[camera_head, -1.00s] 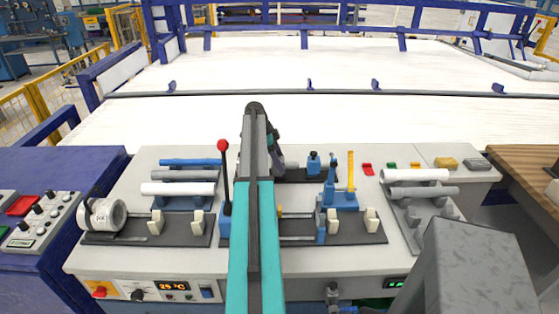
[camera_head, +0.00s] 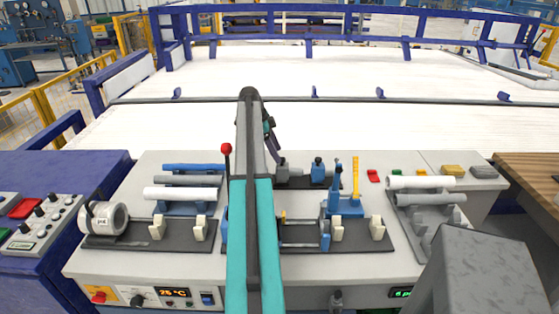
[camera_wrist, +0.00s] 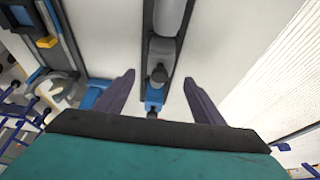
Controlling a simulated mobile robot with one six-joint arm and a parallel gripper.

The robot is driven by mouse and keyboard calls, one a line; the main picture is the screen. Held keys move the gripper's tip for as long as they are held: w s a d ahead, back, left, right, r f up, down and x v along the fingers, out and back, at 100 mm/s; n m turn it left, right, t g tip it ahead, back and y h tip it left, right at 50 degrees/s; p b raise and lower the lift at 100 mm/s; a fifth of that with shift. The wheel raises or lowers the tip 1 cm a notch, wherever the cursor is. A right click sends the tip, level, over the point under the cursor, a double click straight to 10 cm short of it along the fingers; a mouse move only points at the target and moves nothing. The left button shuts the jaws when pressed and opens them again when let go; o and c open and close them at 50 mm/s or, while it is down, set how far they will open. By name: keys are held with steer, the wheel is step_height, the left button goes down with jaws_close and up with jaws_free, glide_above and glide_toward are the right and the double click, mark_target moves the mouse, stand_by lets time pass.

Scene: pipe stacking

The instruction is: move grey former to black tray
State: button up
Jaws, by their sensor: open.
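A grey former (camera_head: 291,170) stands on the small black tray (camera_head: 300,186) at the back middle of the bench, beside a blue former (camera_head: 318,170). In the wrist view, a grey former (camera_wrist: 160,50) with a dark knob sits on the dark tray (camera_wrist: 183,42), with a blue piece (camera_wrist: 154,96) nearer my gripper. My gripper (camera_wrist: 159,77) is open and empty, its fingers apart on either side of the knob and blue piece in the picture. Contact cannot be told. In the head view, my arm hides the tray's left surroundings and the fingers are mostly hidden.
White and grey pipes lie on racks at left (camera_head: 180,194) and right (camera_head: 420,183). A red-knobbed lever (camera_head: 226,150) stands close to my arm. A blue clamp with a yellow handle (camera_head: 355,176) stands right of it. Small coloured blocks lie at the back right.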

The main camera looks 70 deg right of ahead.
steer(key=shift+b+v, duration=0.5)
steer(key=shift+v, duration=2.25)
